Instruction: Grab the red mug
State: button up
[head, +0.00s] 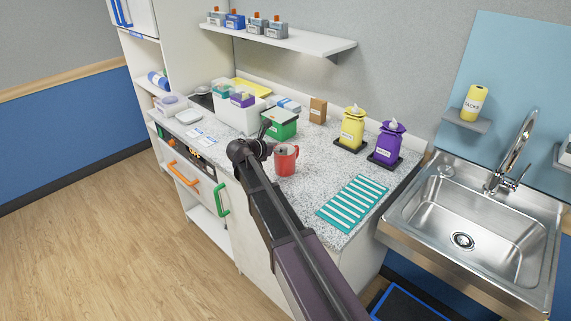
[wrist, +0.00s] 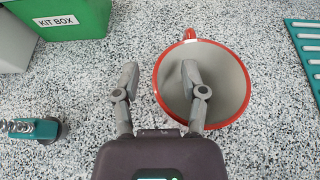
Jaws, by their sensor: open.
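The red mug (head: 287,163) stands upright on the speckled counter, with a pale inside. In the wrist view the mug (wrist: 235,85) is seen from above, its open mouth facing the camera and its handle (wrist: 189,35) at the far rim. My gripper (wrist: 159,70) is open and empty. In that view its right finger overlaps the mug's mouth and its left finger lies left of the rim, over bare counter. I cannot tell whether the right finger is inside the mug or above it. In the head view my arm hides part of the counter left of the mug.
A green kit box (head: 282,127) stands behind the mug. A teal striped mat (head: 353,203) lies to the right, with yellow (head: 352,130) and purple (head: 387,145) dispensers behind it. A teal tool (wrist: 35,130) lies left of my gripper. The sink (head: 480,230) is at far right.

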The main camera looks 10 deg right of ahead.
dwell(0.5)
grip_shut()
jog(key=shift+r, duration=0.2)
jog(key=s+r+p, duration=0.2)
jog(key=s, duration=0.6)
jog(key=s+d+r+p, duration=0.1)
jog(key=s+r+p, duration=0.1)
jog(key=s, duration=0.6)
jog(key=shift+d+r+p, duration=0.25)
jog(key=shift+r+p, duration=0.1)
jog(key=shift+p, duration=0.2)
